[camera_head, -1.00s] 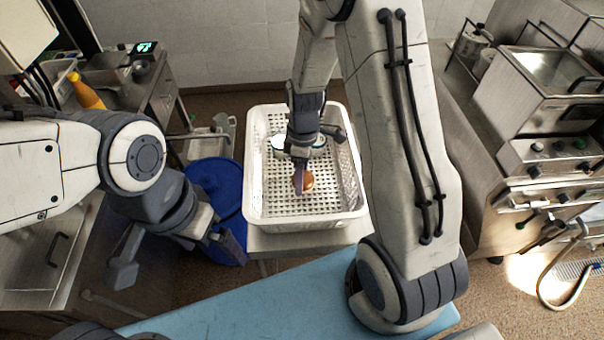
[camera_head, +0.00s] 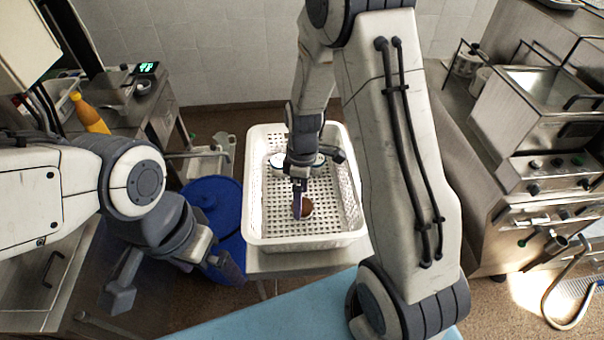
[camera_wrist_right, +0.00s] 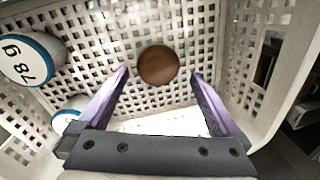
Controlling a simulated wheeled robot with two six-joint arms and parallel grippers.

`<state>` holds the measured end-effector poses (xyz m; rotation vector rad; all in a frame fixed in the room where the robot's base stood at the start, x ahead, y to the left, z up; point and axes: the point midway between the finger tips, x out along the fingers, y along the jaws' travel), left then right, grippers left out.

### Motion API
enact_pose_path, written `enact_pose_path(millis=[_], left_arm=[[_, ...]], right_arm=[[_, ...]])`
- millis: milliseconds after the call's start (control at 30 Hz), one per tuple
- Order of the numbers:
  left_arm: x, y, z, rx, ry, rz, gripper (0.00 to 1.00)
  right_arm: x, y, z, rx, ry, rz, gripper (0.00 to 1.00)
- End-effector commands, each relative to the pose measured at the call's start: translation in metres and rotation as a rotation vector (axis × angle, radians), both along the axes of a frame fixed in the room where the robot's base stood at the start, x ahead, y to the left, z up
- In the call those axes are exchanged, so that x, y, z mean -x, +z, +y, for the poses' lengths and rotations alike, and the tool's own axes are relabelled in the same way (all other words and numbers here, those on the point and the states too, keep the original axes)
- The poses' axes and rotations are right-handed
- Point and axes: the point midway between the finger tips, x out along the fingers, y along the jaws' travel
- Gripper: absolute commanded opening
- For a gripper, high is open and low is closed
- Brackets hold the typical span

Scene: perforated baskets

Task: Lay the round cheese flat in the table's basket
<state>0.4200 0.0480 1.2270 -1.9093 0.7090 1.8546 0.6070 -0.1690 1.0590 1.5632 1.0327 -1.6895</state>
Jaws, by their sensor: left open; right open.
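The round cheese (camera_head: 308,208) is a small brown disc inside the white perforated basket (camera_head: 305,244) on the table. In the right wrist view the cheese (camera_wrist_right: 157,65) shows its round face and appears to lie flat on the basket floor. My right gripper (camera_head: 299,212) points down into the basket just over the cheese, its fingers partly hiding it. In the right wrist view its purple fingers are apart, with the cheese near and just beyond the tips and no clear grip on it. My left gripper (camera_head: 172,282) is open and empty, left of the basket.
Two white, blue-rimmed containers (camera_wrist_right: 30,60) (camera_wrist_right: 68,118) are in the basket beside the right gripper. A blue bin (camera_head: 213,205) stands left of the basket. A steel fryer counter (camera_head: 545,190) is at the right. An orange bottle (camera_head: 90,115) stands at the left.

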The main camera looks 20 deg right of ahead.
Motion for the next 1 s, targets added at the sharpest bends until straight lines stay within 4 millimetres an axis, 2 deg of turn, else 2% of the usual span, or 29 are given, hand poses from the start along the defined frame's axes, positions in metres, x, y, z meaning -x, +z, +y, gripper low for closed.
enact_pose_path(millis=[300,500,700,1000], left_arm=[[0.0,-0.019,0.0,0.0,0.003,0.0,1.0],[0.0,-0.026,0.0,0.0,0.004,0.0,1.0],[0.0,-0.028,0.0,0.0,0.005,0.0,1.0],[0.0,-0.028,0.0,0.0,0.005,0.0,1.0]], right_arm=[[-0.01,0.066,-0.005,0.0,0.0,-0.01,1.0],[-0.013,0.103,-0.008,0.0,0.001,-0.007,1.0],[-0.014,0.12,-0.009,0.0,-0.001,-0.001,1.0],[-0.014,0.122,-0.009,0.0,0.0,0.0,1.0]])
